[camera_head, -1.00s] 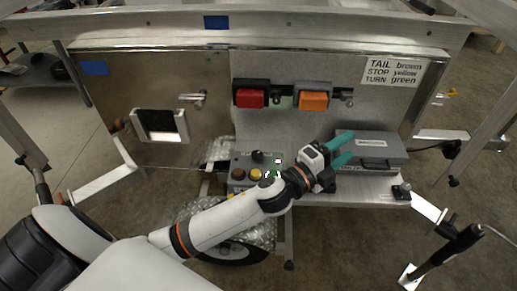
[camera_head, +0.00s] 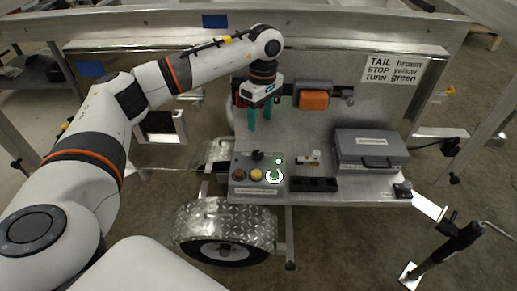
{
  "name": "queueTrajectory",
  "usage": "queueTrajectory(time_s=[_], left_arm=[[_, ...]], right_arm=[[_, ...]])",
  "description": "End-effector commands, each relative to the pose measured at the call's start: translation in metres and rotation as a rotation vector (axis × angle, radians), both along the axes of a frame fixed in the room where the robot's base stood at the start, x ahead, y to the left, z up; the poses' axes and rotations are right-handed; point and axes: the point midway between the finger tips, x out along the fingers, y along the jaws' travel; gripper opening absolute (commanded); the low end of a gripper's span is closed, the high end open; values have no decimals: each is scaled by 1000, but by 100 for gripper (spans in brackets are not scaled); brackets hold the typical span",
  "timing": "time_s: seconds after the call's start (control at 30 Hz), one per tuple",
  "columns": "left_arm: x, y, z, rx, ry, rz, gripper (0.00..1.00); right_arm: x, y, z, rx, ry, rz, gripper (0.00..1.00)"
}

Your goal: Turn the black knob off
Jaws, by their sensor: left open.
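The black knob (camera_head: 258,155) sits on the upper part of a grey control box (camera_head: 246,163), on the metal shelf. Below it on the box are a red button (camera_head: 239,174), a yellow button (camera_head: 256,175) and a green-lit button (camera_head: 274,176). A small bright light (camera_head: 278,160) shows right of the knob. My left gripper (camera_head: 264,122) points down with teal fingers, open and empty, above the knob and apart from it. The knob's exact pointer direction is too small to tell. My right gripper is not in view.
A grey case (camera_head: 371,148) stands on the shelf at right, with a black socket strip (camera_head: 314,184) before it. An orange light (camera_head: 314,100) is on the panel behind. A wheel with a diamond-plate fender (camera_head: 225,222) is below the box.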

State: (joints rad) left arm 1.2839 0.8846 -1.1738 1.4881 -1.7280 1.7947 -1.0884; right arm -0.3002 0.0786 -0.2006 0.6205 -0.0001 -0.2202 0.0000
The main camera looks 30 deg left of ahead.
Motion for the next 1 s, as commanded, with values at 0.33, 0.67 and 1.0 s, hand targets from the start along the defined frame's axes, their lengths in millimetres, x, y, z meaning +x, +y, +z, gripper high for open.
queueTrajectory(time_s=[0.33, 0.67, 1.0], left_arm=[[-6, 1, -53, 5, 9, -1, 52], [-10, 1, -107, 3, 5, -1, 52], [-10, 1, -118, 2, 3, -1, 52]], right_arm=[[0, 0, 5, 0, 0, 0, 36], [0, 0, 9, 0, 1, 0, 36], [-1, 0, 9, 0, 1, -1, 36]])
